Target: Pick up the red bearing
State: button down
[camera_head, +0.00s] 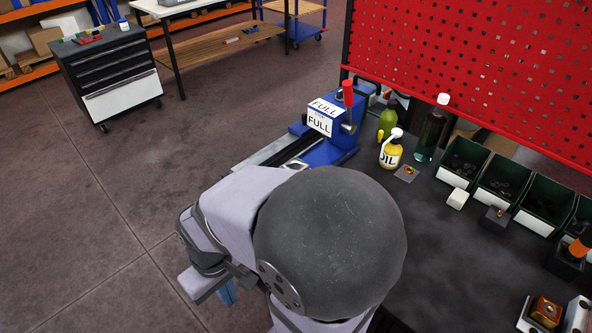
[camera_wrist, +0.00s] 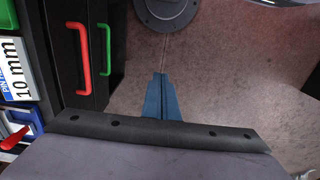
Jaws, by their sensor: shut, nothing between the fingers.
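My gripper (camera_wrist: 160,76) shows in the wrist view with its blue fingers together and nothing between them. In the head view its blue fingertips (camera_head: 227,294) hang below my arm at the lower left, over the floor beside the bench. I cannot clearly make out a red bearing in either view. A small red and yellow item (camera_head: 408,170) lies on a grey square next to the oil bottle; it is too small to tell what it is. My arm hides the middle of the bench.
The oil bottle (camera_head: 391,150) and a blue clamp device with a box marked FULL (camera_head: 320,118) stand at the back of the bench. Green bins (camera_head: 464,162) line the right side under a red pegboard (camera_head: 480,60). Red (camera_wrist: 83,70) and green handles (camera_wrist: 105,50) show in the wrist view.

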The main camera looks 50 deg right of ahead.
jog(key=c, duration=1.7)
grip_release()
jog(key=shift+o, duration=0.2)
jog(key=shift+w+d, duration=0.1)
